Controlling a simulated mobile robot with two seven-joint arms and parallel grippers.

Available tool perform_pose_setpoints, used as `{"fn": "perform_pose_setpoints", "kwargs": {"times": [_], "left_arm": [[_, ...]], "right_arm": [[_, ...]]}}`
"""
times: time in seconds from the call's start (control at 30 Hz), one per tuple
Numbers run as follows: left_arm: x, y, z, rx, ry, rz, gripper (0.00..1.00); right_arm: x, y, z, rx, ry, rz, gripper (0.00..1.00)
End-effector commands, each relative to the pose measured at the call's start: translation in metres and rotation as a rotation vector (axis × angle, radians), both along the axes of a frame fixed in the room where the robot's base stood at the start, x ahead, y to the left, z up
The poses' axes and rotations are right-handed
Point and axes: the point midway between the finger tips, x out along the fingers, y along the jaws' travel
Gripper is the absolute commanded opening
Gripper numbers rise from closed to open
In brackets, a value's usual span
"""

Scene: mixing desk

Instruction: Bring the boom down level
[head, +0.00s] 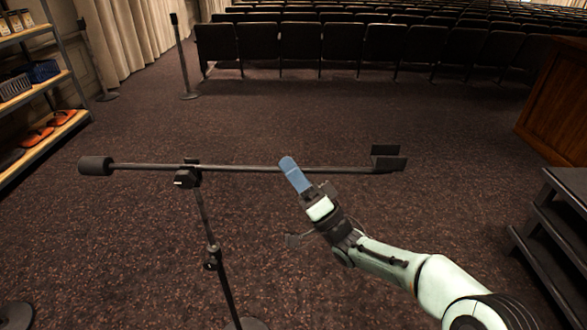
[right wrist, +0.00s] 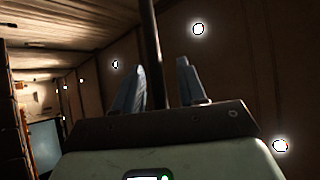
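The boom (head: 240,168) lies across the top of a black stand (head: 205,220) and looks about level in the head view. A dark cylindrical counterweight (head: 95,166) is at its left end and a dark U-shaped holder (head: 388,158) at its right end. A clamp with a knob (head: 187,178) joins boom and stand. My right gripper (head: 290,166) is at the boom, right of the clamp, with blue fingers over it. In the right wrist view the boom (right wrist: 151,40) shows as a dark bar between the parted fingers (right wrist: 158,82); contact cannot be told. My left gripper is out of view.
A shelf (head: 40,90) with baskets and orange items stands at the left. Black steps (head: 555,220) and a wooden cabinet (head: 560,100) are at the right. Rows of seats (head: 340,40) and a post (head: 183,60) stand behind. The carpet around the stand is mostly clear.

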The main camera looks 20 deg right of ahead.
Motion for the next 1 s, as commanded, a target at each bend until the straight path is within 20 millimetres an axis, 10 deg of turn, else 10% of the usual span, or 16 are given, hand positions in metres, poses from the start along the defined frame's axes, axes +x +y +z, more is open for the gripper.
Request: {"fn": "perform_pose_setpoints", "kwargs": {"times": [0.37, 1.0], "left_arm": [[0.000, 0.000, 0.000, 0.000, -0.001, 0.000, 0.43], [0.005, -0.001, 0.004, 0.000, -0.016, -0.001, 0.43]], "right_arm": [[-0.006, -0.008, -0.008, 0.000, 0.001, -0.006, 0.40], [-0.075, -0.061, -0.085, 0.001, 0.000, -0.004, 0.40]]}}
